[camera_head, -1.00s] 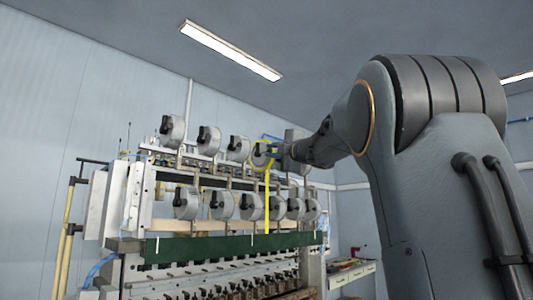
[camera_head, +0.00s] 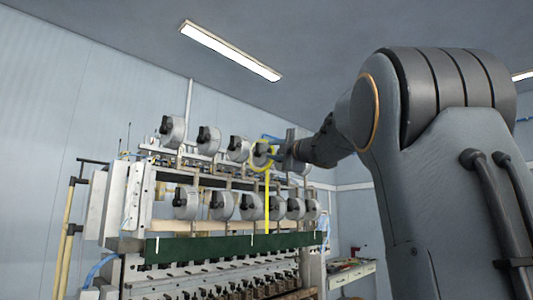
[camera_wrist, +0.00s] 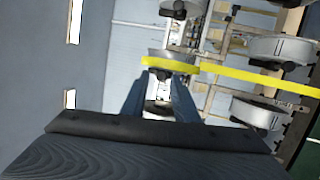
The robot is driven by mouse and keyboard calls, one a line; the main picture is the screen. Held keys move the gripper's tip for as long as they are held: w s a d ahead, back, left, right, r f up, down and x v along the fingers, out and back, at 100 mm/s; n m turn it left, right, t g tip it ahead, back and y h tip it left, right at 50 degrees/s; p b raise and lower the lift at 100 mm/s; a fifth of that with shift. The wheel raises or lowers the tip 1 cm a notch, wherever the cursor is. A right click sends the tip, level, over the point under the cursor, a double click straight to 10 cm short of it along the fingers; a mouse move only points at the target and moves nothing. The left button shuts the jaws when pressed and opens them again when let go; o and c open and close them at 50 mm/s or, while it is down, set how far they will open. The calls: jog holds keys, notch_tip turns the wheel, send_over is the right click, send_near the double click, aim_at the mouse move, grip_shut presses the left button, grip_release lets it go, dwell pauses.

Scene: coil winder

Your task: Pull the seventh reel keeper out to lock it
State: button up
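The reels are pale grey drums with dark keepers on their faces, in an upper and a lower row on the winder. One upper-row reel (camera_head: 262,154) has a yellow band around it, with a yellow strip hanging down. In the wrist view this reel (camera_wrist: 172,56) is straight ahead, crossed by the yellow band. Its dark keeper (camera_wrist: 160,73) shows at my fingertips. My gripper (camera_wrist: 163,80) has its two fingers apart, one on each side of the keeper. I cannot tell whether they touch it. In the head view my gripper (camera_head: 283,152) is close to the reel's right side.
Other upper reels (camera_head: 208,138) stand to the left, and lower reels (camera_head: 222,206) hang below. A dark green strip (camera_head: 210,245) runs along the machine under them. Another reel (camera_wrist: 280,46) and frame bars lie right of my fingers in the wrist view.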

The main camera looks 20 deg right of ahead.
jog(key=s, duration=0.6)
jog(key=shift+s+d, duration=0.2)
jog(key=shift+s, duration=0.05)
dwell(0.8)
